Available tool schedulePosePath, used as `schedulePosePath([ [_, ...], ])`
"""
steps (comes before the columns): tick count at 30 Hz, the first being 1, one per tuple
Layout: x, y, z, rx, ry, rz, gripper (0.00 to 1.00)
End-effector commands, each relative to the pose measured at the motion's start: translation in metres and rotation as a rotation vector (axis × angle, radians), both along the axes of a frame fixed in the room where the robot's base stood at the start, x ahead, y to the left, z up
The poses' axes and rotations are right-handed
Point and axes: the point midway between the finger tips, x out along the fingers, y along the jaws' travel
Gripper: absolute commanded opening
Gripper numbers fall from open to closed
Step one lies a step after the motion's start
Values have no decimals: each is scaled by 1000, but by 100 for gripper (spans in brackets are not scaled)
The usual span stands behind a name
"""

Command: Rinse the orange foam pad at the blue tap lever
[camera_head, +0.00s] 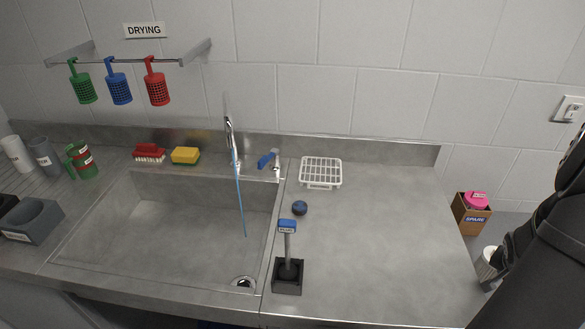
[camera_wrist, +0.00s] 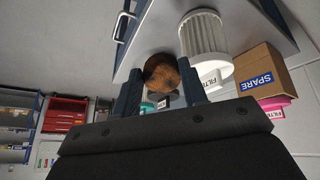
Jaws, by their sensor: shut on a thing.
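In the wrist view my gripper (camera_wrist: 160,85) is shut on a round, brown-orange piece, the orange foam pad (camera_wrist: 161,70), which looks dark and dirty. The pad sits between the two dark blue fingers. In the head view my arm is at the far right, and the pad is hidden there. The blue tap lever (camera_head: 265,160) is on a small tap at the sink's back right corner, far to the left of my arm. A tall tap (camera_head: 229,130) beside it has a thin blue stream (camera_head: 240,200) running down into the sink (camera_head: 160,230).
A white filter (camera_wrist: 205,45) and a SPARE box (camera_wrist: 258,72) are close to my gripper. A white rack (camera_head: 321,172), a dark blue knob (camera_head: 299,208) and a blue-topped tool in a black stand (camera_head: 287,275) are on the counter. The counter's right part (camera_head: 390,250) is clear.

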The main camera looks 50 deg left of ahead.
Motion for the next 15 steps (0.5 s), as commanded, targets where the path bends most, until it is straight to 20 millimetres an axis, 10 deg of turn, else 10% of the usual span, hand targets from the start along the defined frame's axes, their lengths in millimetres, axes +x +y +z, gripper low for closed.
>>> schedulePosePath([
  [15,-7,2,0,0,0,0,18],
])
